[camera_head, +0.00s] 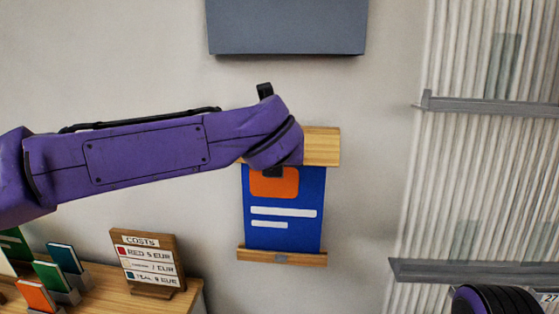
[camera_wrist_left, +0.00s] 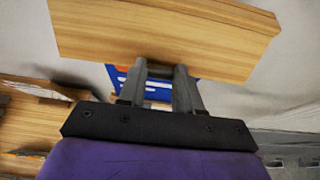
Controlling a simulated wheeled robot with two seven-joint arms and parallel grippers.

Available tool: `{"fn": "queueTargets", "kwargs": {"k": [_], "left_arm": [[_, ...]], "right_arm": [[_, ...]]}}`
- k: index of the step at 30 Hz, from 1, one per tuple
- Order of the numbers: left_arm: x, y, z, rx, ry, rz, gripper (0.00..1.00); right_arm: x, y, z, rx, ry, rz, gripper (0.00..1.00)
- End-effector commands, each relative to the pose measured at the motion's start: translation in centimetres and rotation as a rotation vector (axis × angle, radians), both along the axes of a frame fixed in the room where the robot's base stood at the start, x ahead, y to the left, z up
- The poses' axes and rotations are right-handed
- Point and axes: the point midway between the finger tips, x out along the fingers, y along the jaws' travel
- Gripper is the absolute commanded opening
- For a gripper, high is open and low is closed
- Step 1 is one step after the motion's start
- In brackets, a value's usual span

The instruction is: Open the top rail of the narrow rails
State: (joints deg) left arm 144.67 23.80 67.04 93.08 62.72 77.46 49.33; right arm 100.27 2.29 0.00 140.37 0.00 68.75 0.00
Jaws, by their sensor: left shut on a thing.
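A blue poster (camera_head: 284,212) with an orange patch and white bars hangs on the wall between two narrow wooden rails. The top rail (camera_head: 322,147) is partly hidden behind my left arm; the bottom rail (camera_head: 258,254) has a small grey piece at its middle. In the left wrist view the top rail (camera_wrist_left: 165,35) spans the upper part, with the blue poster (camera_wrist_left: 158,94) below it. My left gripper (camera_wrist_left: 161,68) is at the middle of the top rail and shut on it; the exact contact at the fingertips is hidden. My right gripper is not in view.
A wooden table (camera_head: 180,303) at lower left carries a costs sign (camera_head: 148,264) and several coloured cards in stands. A grey panel (camera_head: 287,27) is above the poster. Grey shelves (camera_head: 490,106) line the ribbed wall at right. The wall around the poster is clear.

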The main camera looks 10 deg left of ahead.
Motion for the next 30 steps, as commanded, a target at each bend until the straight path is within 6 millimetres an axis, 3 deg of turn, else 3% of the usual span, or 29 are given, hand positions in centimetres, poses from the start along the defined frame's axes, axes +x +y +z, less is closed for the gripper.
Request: {"fn": "queueTargets", "kwargs": {"k": [20, 21, 23, 30], "left_arm": [[-0.16, 0.03, 0.46, 0.001, 0.076, 0.002, 0.0], [-0.16, 0.03, 0.46, 0.0, 0.075, 0.002, 0.4], [-0.15, 0.03, 0.45, 0.001, 0.075, 0.002, 0.6], [-0.16, 0.03, 0.47, 0.001, 0.075, 0.002, 0.6]], "right_arm": [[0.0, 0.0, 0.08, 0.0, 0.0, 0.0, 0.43], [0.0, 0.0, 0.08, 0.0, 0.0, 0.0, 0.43], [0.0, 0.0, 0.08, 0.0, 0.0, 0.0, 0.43], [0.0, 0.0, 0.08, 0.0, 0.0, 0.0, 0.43]]}}
